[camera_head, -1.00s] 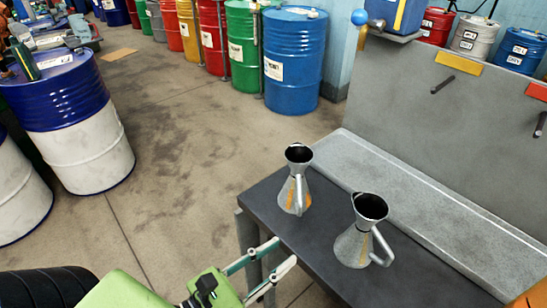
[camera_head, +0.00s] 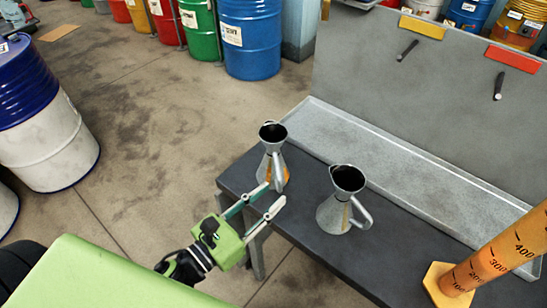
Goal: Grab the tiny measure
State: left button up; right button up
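Two grey metal measures with funnel tops and side handles stand upright on the dark bench (camera_head: 310,228). The left measure (camera_head: 272,155) looks slightly smaller and has an orange patch low on its body; it seems to be the tiny measure. The other measure (camera_head: 335,212) stands to its right, nearer the camera. My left gripper (camera_head: 276,194) is open and empty at the bench's left edge. Its fingertips point at the left measure and overlap its lower part in the picture; I cannot tell whether they touch. My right gripper is not in view.
A graduated cylinder (camera_head: 490,262) with orange contents and a yellow base stands at the right. A grey raised ledge (camera_head: 365,150) and upright panel (camera_head: 430,100) close the bench's back. A blue and white drum (camera_head: 45,125) stands at the far left.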

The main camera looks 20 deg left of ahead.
aim_at(278, 187)
pick_arm(q)
jog(key=shift+w+d+r, duration=0.1)
jog(key=shift+w, duration=0.25)
jog(key=p+x, duration=0.2)
jog(key=x, duration=0.1)
jog(key=shift+w+a, duration=0.25)
jog(key=shift+w, duration=0.05)
jog(key=shift+w+d+f, duration=0.2)
jog(key=shift+w+f, duration=0.05)
jog(key=shift+w, duration=0.1)
jog(key=shift+w+d, duration=0.1)
jog(key=shift+w, duration=0.05)
grip_shut()
